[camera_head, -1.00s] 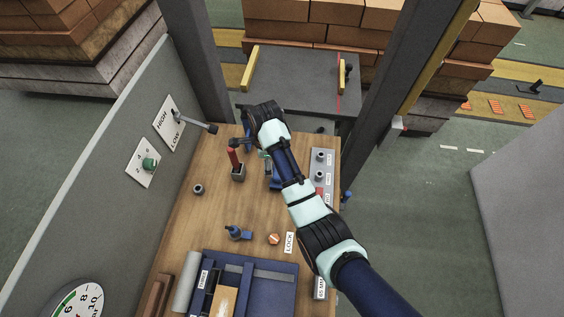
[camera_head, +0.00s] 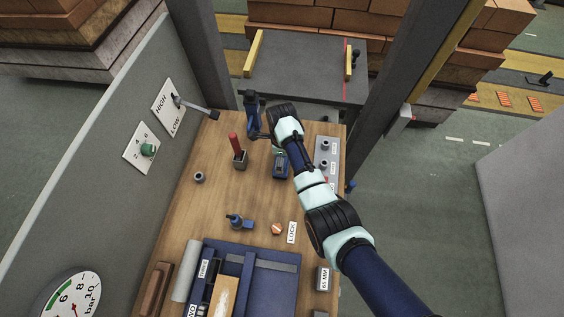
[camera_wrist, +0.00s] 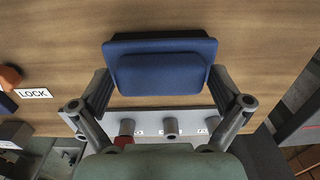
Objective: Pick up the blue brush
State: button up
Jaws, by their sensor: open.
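The blue brush (camera_head: 280,170) lies on the wooden tabletop, just left of the grey panel in the head view. In the wrist view the brush (camera_wrist: 160,52) shows as a wide blue block with a raised blue part, upper middle. My gripper (camera_wrist: 160,88) is open, with one finger at the left and one at the right of the brush's lower part in that view. I see no grip on it, and cannot tell how high the fingers are above the table. In the head view my wrist and arm hide most of the gripper.
A red-handled tool stands in a holder (camera_head: 239,160) left of the brush. The grey panel (camera_head: 328,150) with round knobs is close to the right. A small blue tool (camera_head: 240,222), a LOCK label (camera_head: 291,232) and a blue tray (camera_head: 270,285) lie nearer. Bare wood lies between.

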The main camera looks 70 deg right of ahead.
jog(key=c, duration=1)
notch_tip(320, 180, up, 20)
jog(key=p, duration=0.8)
jog(key=shift+r, duration=0.1)
